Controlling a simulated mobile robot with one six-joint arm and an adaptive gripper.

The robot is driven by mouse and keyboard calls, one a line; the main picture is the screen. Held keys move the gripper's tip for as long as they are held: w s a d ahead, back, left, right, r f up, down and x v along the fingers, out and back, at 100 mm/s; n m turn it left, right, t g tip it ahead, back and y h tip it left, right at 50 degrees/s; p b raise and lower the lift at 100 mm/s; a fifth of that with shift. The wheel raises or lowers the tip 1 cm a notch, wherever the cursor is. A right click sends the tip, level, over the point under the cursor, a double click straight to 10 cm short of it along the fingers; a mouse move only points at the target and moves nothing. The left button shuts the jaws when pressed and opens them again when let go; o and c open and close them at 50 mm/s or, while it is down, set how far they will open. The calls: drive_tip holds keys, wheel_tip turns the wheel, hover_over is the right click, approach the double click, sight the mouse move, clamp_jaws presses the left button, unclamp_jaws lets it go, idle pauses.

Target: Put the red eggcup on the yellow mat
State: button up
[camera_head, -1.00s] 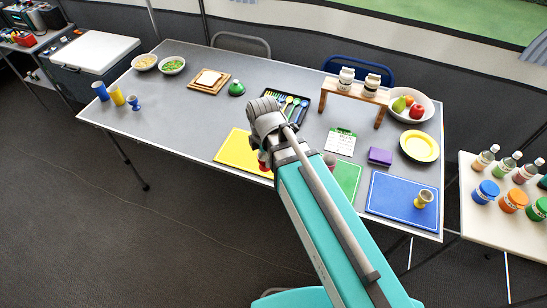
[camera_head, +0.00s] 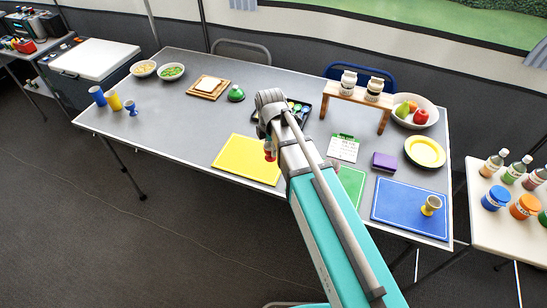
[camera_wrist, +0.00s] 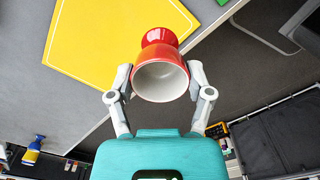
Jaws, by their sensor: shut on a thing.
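The red eggcup (camera_wrist: 160,50) is held between the two fingertips of my gripper (camera_wrist: 160,80), its pale open mouth towards the wrist camera. In the head view a small part of the red eggcup (camera_head: 269,147) shows beside my arm, over the right part of the yellow mat (camera_head: 247,160); the arm hides most of my gripper. The yellow mat (camera_wrist: 115,35) also shows behind and left of the eggcup in the wrist view. I cannot tell the exact height of the eggcup above it. No other thing shows on the mat.
A green mat (camera_head: 350,185) lies partly behind my arm. A blue mat (camera_head: 400,212) carries a yellowish eggcup (camera_head: 431,205). A cutlery tray (camera_head: 312,103) and small wooden stand (camera_head: 353,95) are further back. The grey table (camera_head: 180,115) is clear left of the yellow mat.

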drive_tip(key=shift+w+d+f+b, duration=0.2)
drive_tip(key=shift+w+f+b, duration=1.3)
drive_tip(key=shift+f, duration=0.3)
drive_tip(key=shift+f, duration=0.1)
drive_tip(key=shift+w+f+b, duration=0.4)
drive_tip(key=shift+f+b, duration=1.5)
drive_tip(key=shift+b, duration=0.05)
drive_tip(key=shift+f, duration=0.15)
drive_tip(key=o, duration=1.1)
drive_tip(key=shift+o, duration=0.2)
wheel_tip(320, 180, up, 12)
drive_tip(key=p, duration=1.2)
drive_tip(key=shift+r, duration=0.2)
